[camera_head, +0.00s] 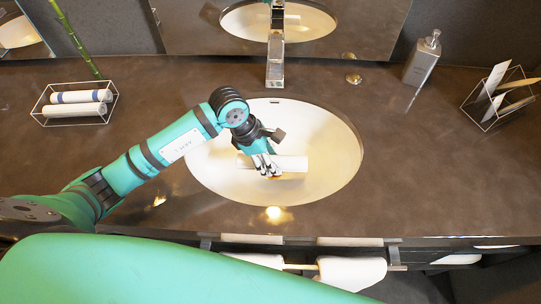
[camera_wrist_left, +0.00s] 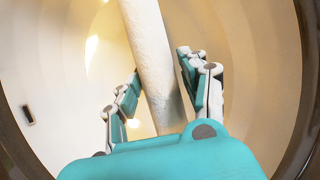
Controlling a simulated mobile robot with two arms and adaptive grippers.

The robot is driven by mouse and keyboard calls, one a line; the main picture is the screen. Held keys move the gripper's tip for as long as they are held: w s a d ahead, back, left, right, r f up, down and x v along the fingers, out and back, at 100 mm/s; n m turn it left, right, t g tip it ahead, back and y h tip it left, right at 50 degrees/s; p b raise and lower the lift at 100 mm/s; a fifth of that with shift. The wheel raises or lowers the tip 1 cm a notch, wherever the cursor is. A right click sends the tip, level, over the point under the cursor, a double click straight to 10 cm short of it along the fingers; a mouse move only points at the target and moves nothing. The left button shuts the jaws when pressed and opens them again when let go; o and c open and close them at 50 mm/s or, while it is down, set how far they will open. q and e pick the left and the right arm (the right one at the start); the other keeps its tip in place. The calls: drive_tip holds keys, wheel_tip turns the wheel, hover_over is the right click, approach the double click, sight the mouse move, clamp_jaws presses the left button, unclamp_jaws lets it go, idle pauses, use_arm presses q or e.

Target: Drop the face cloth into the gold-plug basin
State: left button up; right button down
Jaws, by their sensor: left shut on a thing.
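The face cloth, a white roll (camera_head: 292,163), is in my left gripper (camera_head: 268,168) over the oval cream basin (camera_head: 335,150). In the left wrist view the roll (camera_wrist_left: 150,50) runs between the two fingers of my left gripper (camera_wrist_left: 160,85), which is shut on it. The basin wall (camera_wrist_left: 235,40) surrounds it there. I cannot tell whether the roll touches the basin floor. The plug is not clearly visible behind the gripper and roll. My right gripper is not in view.
A tall metal faucet (camera_head: 275,60) stands behind the basin. A soap dispenser (camera_head: 422,60) and a wire holder with cards (camera_head: 495,100) are on the right. A wire tray (camera_head: 62,118) with rolled cloths is at the left. White towels (camera_head: 350,272) hang below the counter's front edge.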

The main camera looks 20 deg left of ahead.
use_arm(q)
drive_tip(key=shift+f, duration=0.2)
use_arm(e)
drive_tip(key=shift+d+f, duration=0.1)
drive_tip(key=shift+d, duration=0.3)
use_arm(q)
drive_tip(key=o, duration=1.3)
drive_tip(key=shift+a+r, duration=0.1)
drive_tip(key=shift+r, duration=0.15)
drive_tip(key=v, duration=1.1)
drive_tip(key=shift+s+r, duration=0.1)
drive_tip(key=shift+r, duration=0.15)
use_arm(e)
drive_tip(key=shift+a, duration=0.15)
use_arm(q)
drive_tip(key=shift+r, duration=0.1)
